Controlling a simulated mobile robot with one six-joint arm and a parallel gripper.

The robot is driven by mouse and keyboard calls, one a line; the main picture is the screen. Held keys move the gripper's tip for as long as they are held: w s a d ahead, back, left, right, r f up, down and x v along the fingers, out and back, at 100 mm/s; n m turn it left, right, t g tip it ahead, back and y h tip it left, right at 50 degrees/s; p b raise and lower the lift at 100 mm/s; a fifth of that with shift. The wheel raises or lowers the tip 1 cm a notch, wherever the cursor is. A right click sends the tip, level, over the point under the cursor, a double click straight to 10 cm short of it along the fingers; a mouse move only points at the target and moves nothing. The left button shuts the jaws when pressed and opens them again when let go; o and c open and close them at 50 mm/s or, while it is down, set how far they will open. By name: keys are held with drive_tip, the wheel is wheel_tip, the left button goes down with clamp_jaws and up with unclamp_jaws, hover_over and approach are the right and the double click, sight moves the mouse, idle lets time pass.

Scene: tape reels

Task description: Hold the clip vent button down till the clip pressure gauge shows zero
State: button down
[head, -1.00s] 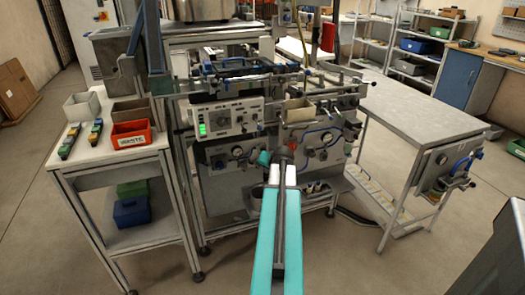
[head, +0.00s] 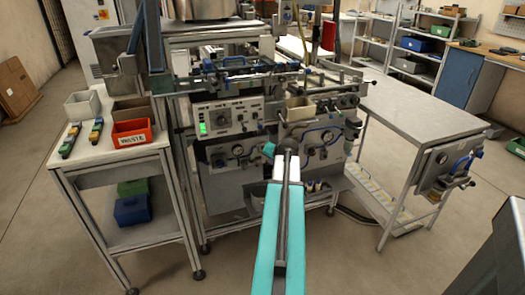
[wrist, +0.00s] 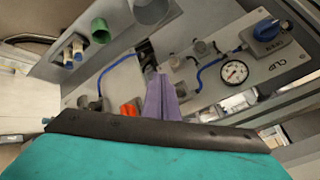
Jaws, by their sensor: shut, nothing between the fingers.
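The clip pressure gauge (wrist: 234,72), a small white dial beside the CLIP lettering, is in the wrist view. Its needle is too small to read surely. My gripper (wrist: 163,98) shows there as narrow purple-grey fingers, shut and empty, in front of the machine panel. A red-orange part (wrist: 130,108) shows just left of the fingers, partly hidden by my dark wrist edge; I cannot tell if it is the vent button or if the fingers touch anything. In the head view my gripper (head: 288,145) is at the machine's front, and my arm hides part of the panel.
A blue valve handle (wrist: 266,30) and blue hoses are near the gauge. In the head view a side table (head: 95,135) with an orange WASTE bin (head: 132,133) stands left. A grey table (head: 425,108) stands right. The floor in front is clear.

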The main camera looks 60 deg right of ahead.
drive_tip(key=w+d, duration=0.4)
drive_tip(key=w, duration=0.1)
drive_tip(key=shift+w, duration=0.3)
drive_tip(key=shift+w+d, duration=0.5)
drive_tip(key=shift+w, duration=0.1)
idle(4.5)
